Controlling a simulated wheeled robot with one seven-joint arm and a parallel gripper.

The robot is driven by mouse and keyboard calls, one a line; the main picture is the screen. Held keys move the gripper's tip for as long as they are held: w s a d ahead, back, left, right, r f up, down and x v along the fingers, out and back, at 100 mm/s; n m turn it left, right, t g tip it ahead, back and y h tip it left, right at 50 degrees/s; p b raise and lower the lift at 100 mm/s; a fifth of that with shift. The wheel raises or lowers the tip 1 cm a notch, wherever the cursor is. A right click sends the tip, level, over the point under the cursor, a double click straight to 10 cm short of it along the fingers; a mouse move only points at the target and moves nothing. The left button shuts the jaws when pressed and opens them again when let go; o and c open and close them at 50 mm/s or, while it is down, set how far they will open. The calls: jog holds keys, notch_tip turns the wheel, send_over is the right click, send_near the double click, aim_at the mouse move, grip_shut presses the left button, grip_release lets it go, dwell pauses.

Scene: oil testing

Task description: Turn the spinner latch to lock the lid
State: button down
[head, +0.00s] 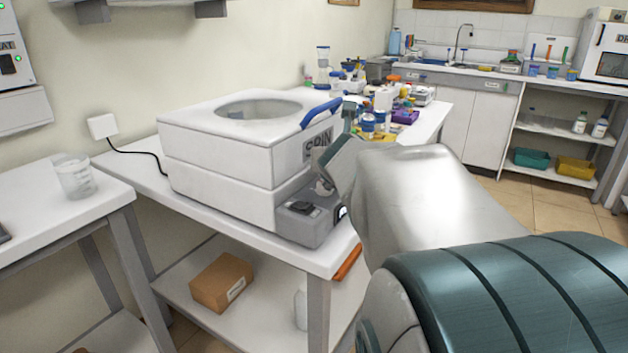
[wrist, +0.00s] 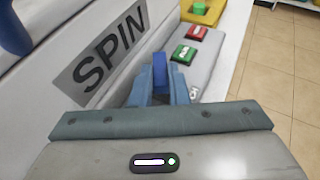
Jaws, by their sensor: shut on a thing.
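The spinner (head: 215,170) is a white box with a SPIN label on its front; its lid (head: 185,118), with a round window and a blue handle (head: 321,113), lies down flat on the body. In the wrist view my gripper (wrist: 159,90) is shut on the blue latch (wrist: 159,70), which stands up between the two blue-grey fingers beside the SPIN plate (wrist: 100,62). In the head view my gripper is at the spinner's front, and my arm hides the latch. Whether the latch is turned cannot be told.
A grey panel with a red button (wrist: 196,32) and a green button (wrist: 184,54) lies just beyond the fingers. A yellow thing (wrist: 212,14) is farther back. Bottles and small containers crowd the bench (head: 437,116) behind. A cardboard box (head: 221,282) sits on the shelf below.

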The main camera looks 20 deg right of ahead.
jog(key=shift+w+a+f+m+g+h+b, duration=0.2)
jog(key=shift+m+h+b, duration=0.35)
jog(key=shift+b, duration=0.7)
jog(key=shift+s+f+m+g+h+b, duration=0.1)
jog(key=shift+m+g+h+b, duration=0.3)
jog(key=shift+b, duration=0.85)
jog(key=shift+r+m+g+h+b, duration=0.3)
jog(key=shift+m+h+b, duration=0.25)
jog(key=shift+b, duration=0.4)
jog(key=c, duration=1.4)
grip_release()
jog(key=shift+a, duration=0.15)
